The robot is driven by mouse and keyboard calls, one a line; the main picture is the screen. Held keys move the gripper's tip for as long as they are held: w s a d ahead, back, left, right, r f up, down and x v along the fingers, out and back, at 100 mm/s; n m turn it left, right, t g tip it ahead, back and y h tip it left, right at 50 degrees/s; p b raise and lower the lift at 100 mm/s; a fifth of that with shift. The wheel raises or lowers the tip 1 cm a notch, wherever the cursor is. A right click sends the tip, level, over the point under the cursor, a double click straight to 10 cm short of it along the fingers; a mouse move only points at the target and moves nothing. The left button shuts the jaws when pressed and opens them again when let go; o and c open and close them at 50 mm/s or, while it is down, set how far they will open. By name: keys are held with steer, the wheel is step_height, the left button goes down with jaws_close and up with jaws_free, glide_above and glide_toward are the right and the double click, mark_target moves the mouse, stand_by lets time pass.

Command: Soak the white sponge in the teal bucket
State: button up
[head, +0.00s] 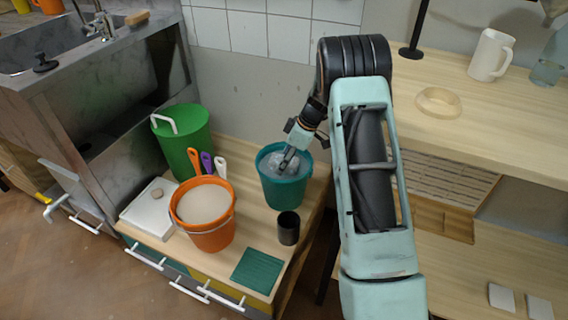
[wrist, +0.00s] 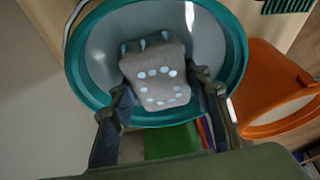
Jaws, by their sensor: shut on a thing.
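The teal bucket (head: 285,190) stands on the low wooden counter, with pale grey liquid inside. My gripper (head: 287,163) reaches down into its mouth from above. In the wrist view, the bucket's rim (wrist: 237,60) surrounds a block-shaped sponge (wrist: 158,80) between my two fingers. The sponge looks grey-brown there, with pale bluish spots on its face. My gripper is shut on it, inside the bucket's opening. How deep the sponge sits in the liquid cannot be told. In the head view, the sponge is mostly hidden by the fingers.
An orange bucket (head: 205,225) of pale liquid stands left of the teal one, near a green bucket (head: 183,140) and upright colored handles. A black cup (head: 288,228) stands close in front, beside a green mat (head: 257,270). A wooden shelf (head: 450,125) rises at right.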

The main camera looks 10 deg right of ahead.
steer(key=shift+r+p, duration=1.8)
steer(key=shift+r, duration=2.5)
